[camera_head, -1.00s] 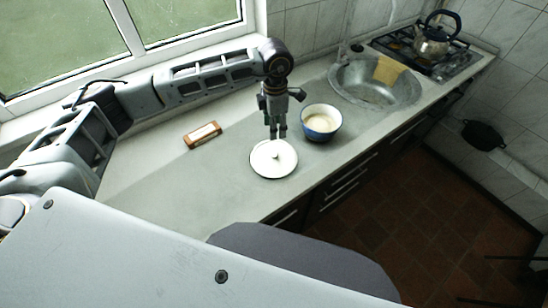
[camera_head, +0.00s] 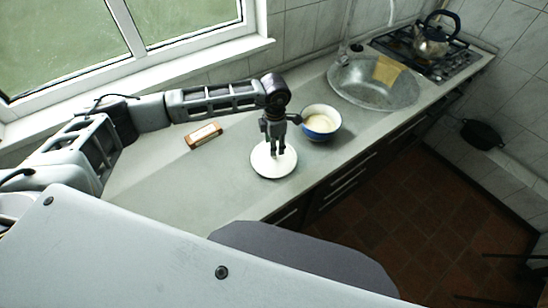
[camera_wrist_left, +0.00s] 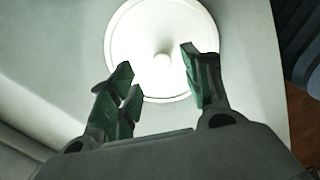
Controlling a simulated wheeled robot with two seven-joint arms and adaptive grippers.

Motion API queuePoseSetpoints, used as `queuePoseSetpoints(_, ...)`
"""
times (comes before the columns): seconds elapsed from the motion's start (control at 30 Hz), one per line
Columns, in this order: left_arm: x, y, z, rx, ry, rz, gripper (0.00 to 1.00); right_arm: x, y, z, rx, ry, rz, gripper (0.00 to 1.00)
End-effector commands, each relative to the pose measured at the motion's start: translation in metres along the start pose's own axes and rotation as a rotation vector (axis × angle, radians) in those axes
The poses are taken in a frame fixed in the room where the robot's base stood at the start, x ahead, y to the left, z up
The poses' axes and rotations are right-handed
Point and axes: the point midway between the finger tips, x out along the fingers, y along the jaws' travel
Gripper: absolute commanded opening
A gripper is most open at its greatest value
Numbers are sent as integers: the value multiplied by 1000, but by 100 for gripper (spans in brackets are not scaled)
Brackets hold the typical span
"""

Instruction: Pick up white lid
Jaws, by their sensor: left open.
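My left gripper (camera_head: 275,150) points down over the lid. In the left wrist view the open fingers (camera_wrist_left: 158,72) stand on either side of the knob, with nothing held between them. In the head view the gripper hides the knob. I cannot tell the exact height of the fingertips above the lid. My right gripper is not in view.
A small brown-edged box (camera_head: 203,135) lies to the left. A sink (camera_head: 372,88) and a stove with a kettle (camera_head: 431,42) are further back. The counter (camera_head: 185,190) left of the lid is clear.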

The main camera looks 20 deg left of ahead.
Motion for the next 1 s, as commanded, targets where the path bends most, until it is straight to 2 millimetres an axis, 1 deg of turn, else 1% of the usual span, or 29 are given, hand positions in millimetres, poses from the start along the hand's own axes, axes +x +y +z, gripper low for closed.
queuePoseSetpoints(0.23,1,0,0,0,1,0,49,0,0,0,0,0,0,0)
queuePoseSetpoints(0.37,5,0,-1,-1,2,-1,49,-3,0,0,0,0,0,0)
queuePoseSetpoints(0.57,21,-2,-3,0,3,-1,49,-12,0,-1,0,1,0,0)
queuePoseSetpoints(0.8,45,-2,-3,-1,2,-1,49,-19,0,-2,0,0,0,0)
queuePoseSetpoints(1.0,52,-2,-3,-1,0,0,49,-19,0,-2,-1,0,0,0)
